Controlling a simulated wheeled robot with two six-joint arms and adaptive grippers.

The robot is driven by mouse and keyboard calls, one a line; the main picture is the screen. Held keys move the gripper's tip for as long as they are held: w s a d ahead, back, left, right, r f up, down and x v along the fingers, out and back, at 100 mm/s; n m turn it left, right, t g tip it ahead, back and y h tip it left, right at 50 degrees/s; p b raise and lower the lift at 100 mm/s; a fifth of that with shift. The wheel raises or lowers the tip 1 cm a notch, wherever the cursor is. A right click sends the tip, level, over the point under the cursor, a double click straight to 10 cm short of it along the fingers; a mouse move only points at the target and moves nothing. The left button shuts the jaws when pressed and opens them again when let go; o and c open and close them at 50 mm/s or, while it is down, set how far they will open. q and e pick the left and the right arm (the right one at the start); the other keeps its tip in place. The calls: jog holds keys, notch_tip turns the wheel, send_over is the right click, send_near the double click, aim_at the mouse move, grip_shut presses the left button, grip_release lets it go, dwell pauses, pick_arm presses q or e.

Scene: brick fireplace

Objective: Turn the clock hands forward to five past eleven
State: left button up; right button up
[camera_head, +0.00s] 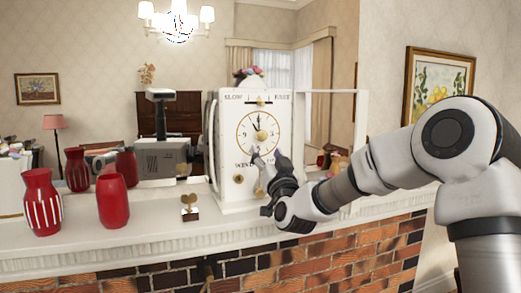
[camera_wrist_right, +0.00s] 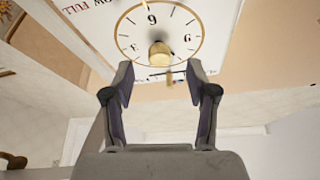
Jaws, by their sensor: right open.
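The white clock (camera_head: 230,180) stands on the mantel with its front facing me. Its round dial (camera_head: 259,131) has a brass centre knob, and dark hand shapes point up near the top of the dial; their exact reading is too small to tell. In the right wrist view the dial (camera_wrist_right: 137,45) appears upside down with the brass knob (camera_wrist_right: 159,55) in the middle. My right gripper (camera_head: 265,160) is in front of the lower dial; in the wrist view its fingers (camera_wrist_right: 162,78) are open, apart and empty, with the knob beyond them. My left gripper is out of view.
A brass key-like piece (camera_head: 189,206) stands on the mantel (camera_head: 150,236) left of the clock. A striped red vase (camera_head: 42,205) and a plain red vase (camera_head: 112,203) stand farther left. A slow-fast scale with a brass slider (camera_head: 261,99) is above the dial.

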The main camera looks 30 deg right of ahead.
aim_at(261, 137)
jog(key=p+x, duration=0.1)
jog(key=x, duration=0.1)
jog(key=p+x, duration=0.1)
jog(key=x, duration=0.1)
jog(key=r+p+x, duration=0.1)
jog(key=x, duration=0.1)
jog(key=shift+s+d+r, duration=0.1)
jog(key=shift+s, duration=0.05)
jog(key=shift+w, duration=0.2)
jog(key=shift+s, duration=0.2)
grip_shut()
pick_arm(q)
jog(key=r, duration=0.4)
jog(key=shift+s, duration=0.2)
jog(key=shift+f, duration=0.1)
